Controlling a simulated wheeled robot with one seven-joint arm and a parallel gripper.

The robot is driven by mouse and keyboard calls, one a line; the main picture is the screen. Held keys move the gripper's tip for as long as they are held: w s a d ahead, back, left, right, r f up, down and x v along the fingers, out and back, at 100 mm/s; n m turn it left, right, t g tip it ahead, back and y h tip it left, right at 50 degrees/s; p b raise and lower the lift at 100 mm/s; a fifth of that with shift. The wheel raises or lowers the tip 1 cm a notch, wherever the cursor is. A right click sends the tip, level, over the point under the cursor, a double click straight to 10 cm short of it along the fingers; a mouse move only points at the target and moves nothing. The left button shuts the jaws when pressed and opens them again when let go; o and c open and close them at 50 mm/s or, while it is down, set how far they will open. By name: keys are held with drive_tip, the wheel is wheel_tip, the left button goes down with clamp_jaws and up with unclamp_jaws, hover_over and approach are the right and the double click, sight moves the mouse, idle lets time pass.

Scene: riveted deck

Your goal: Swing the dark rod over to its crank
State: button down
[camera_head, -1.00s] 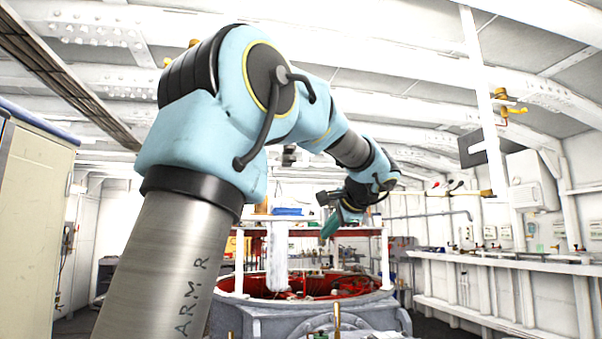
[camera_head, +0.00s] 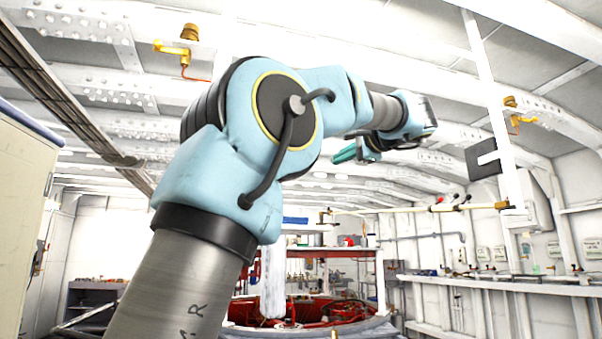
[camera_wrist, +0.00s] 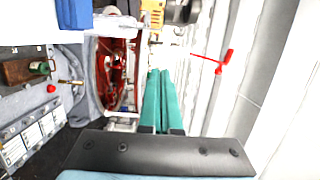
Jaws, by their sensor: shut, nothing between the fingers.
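I cannot pick out the dark rod or its crank with certainty in either view. A thin bar (camera_head: 425,209) with dark and red fittings and a brass end runs level at right of centre in the head view. My gripper (camera_head: 345,155) is raised in front of the ceiling beams, above and left of that bar, and looks apart from it. In the wrist view the teal fingers of my gripper (camera_wrist: 158,75) lie side by side, shut and empty. A red handle (camera_wrist: 222,62) on a thin red line shows to their right, clear of them.
The red-lined round machine (camera_head: 310,308) stands low in the middle and also shows in the wrist view (camera_wrist: 118,65). A dark notched plate (camera_head: 484,158) is by the white post at right. A white bench (camera_head: 520,285) runs along the right wall. Brass valves (camera_head: 190,40) hang above.

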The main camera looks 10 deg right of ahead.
drive_tip(key=w+a+p, duration=0.4)
drive_tip(key=w+a, duration=0.3)
drive_tip(key=w, duration=0.2)
drive_tip(key=shift+a, duration=0.2)
drive_tip(key=shift+r, duration=0.1)
